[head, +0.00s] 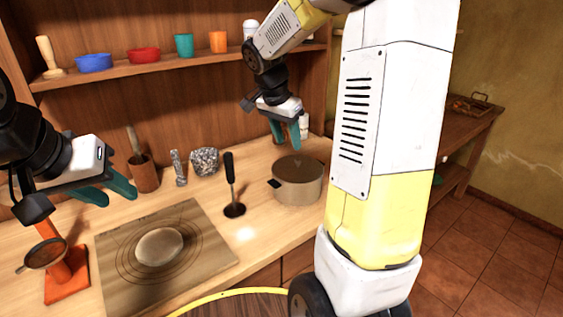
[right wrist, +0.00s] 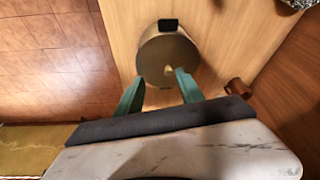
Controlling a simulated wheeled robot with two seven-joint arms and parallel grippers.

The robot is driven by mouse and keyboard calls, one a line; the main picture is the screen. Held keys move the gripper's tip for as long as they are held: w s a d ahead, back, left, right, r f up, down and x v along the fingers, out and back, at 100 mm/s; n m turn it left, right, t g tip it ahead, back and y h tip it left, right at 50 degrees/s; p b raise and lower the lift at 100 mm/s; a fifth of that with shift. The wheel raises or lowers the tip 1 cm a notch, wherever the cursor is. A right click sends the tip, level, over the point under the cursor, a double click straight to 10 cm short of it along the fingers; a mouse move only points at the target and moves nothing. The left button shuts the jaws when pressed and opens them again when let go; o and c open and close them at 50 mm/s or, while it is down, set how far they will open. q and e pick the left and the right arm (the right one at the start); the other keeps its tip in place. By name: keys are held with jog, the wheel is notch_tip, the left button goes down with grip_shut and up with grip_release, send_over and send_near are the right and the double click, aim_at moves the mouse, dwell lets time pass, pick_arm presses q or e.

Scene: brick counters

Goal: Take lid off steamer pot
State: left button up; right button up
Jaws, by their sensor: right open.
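The steamer pot (head: 298,190) is a beige-grey pot with a dark side handle, standing on the wooden counter. Its lid (head: 298,167) lies on top. In the right wrist view the pot (right wrist: 152,68) sits just beyond the fingertips, with a small knob-like spot on the lid (right wrist: 165,52) and a black handle at the far side. My right gripper (head: 285,140) is open and empty above the back of the pot, pointing down; its teal fingers also show in the right wrist view (right wrist: 159,76). My left gripper (head: 117,196) is open and empty over the counter at the left.
A dark ladle-like utensil (head: 233,200) stands left of the pot. A board with a pale round piece (head: 159,246) lies front left, by an orange stand (head: 67,277).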

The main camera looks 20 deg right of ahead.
aim_at(298, 159)
jog(key=w+d+f, duration=0.1)
jog(key=f, duration=0.2)
jog(key=w+d+f+m, duration=0.1)
jog(key=w+d+f, duration=0.1)
jog(key=f, duration=0.1)
jog(key=w+d+f+m+h, duration=0.1)
jog(key=w+d+f, duration=0.1)
jog(key=f, duration=0.2)
jog(key=shift+w+f+g, duration=0.1)
jog(key=shift+w+g, duration=0.05)
jog(key=shift+g, duration=0.15)
grip_shut()
